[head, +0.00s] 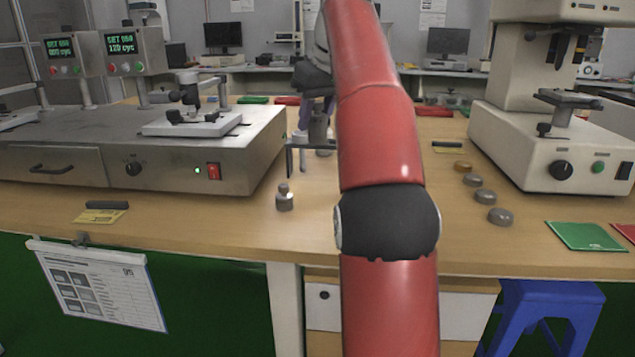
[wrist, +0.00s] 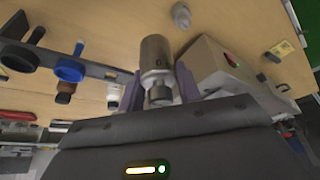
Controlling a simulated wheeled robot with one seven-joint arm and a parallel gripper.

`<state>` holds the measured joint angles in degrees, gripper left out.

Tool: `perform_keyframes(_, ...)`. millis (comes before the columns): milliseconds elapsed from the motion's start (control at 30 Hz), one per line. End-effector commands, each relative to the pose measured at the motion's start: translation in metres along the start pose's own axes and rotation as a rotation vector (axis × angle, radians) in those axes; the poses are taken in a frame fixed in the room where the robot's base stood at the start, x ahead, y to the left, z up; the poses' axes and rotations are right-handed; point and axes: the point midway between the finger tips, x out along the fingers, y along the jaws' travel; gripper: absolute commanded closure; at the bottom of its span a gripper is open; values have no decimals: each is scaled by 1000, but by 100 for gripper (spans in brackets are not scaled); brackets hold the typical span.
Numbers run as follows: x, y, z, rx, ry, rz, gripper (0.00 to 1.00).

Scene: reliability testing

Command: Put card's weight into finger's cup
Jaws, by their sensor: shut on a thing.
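My gripper (wrist: 158,86) is shut on a grey metal cylindrical weight (wrist: 155,58), with its narrow knobbed end toward the wrist camera. In the head view my gripper (head: 318,98) is partly hidden behind my red arm, and the weight (head: 319,130) shows below it. A smaller knobbed weight (head: 284,199) stands on the bench nearer the front; it also shows in the wrist view (wrist: 181,15). A dark rack (wrist: 112,72) with a blue-rimmed cup (wrist: 70,70) and a black cup (wrist: 20,56) lies left of the held weight. I cannot tell which cup is the finger's.
A steel test machine (head: 140,150) fills the left, with a yellow card (head: 98,216) before it. A cream machine (head: 550,140) stands right. Several round discs (head: 479,193) and a green pad (head: 585,236) lie there. Bench front centre is mostly clear.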

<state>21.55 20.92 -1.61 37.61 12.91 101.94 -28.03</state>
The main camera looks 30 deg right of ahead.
Motion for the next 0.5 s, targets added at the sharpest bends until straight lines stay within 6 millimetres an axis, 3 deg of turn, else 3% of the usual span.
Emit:
perform_keyframes(33,-21,0,-9,-1,2,1,100)
perform_keyframes(200,-42,0,-17,-1,2,1,100)
perform_keyframes(500,-45,-1,-18,-1,1,1,100)
